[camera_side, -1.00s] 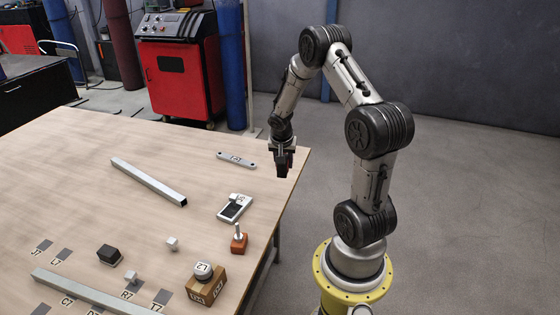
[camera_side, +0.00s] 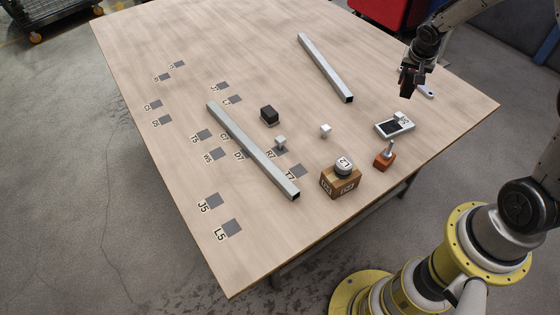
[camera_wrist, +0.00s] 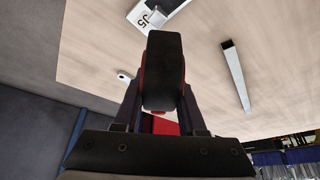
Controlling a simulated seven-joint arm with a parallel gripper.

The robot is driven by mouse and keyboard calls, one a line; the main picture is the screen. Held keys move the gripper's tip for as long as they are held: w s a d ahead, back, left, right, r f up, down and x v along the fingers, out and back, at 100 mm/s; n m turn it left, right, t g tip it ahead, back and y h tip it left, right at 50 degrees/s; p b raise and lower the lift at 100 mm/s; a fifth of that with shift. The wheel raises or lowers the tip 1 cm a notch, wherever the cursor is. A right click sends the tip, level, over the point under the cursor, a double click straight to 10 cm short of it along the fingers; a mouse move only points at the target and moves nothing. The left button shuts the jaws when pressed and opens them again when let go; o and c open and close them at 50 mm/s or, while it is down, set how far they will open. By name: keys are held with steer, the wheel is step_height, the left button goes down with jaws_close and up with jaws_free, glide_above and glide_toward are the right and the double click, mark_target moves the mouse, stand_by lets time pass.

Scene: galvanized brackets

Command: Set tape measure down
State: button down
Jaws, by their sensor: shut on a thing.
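My gripper (camera_side: 410,78) hangs above the back right part of the wooden table. It is shut on a black block-shaped thing with red sides, which I take to be the tape measure (camera_wrist: 164,75). In the wrist view it stands between the fingers, its black face towards the camera. In the side view it is small and dark under my gripper, apart from the table top as far as I can tell.
A flat bracket (camera_side: 426,90) lies behind my gripper.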

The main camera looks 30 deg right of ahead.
steer(key=w+a+n+t+y, duration=0.1)
steer(key=w+a+n, duration=0.3)
steer(key=a, duration=0.8)
steer(key=w+a+n+t+y, duration=0.15)
steer(key=w+a, duration=0.45)
steer(key=a, duration=0.6)
steer(key=s+a+f+n+y, duration=0.1)
steer(key=a+n, duration=0.1)
steer(key=a, duration=0.6)
steer(key=s+a+f+n, duration=0.1)
steer(key=s+a+n, duration=0.1)
steer(key=a, duration=0.7)
steer(key=s+a+f+n+y, duration=0.1)
steer(key=a+n, duration=0.1)
steer(key=a, duration=0.6)
glide_toward(212, 164)
steer(key=shift+w+f+g+h, duration=0.15)
steer(key=shift+w+f, duration=0.1)
steer(key=shift+w, duration=0.3)
steer(key=shift+w+f+g+h, duration=0.1)
steer(key=shift+w+f, duration=0.15)
steer(key=shift+w, duration=0.3)
steer(key=shift+w+a+f, duration=0.25)
steer(key=shift+w+f, duration=0.15)
steer(key=shift+f, duration=1.65)
steer(key=shift+f, duration=0.2)
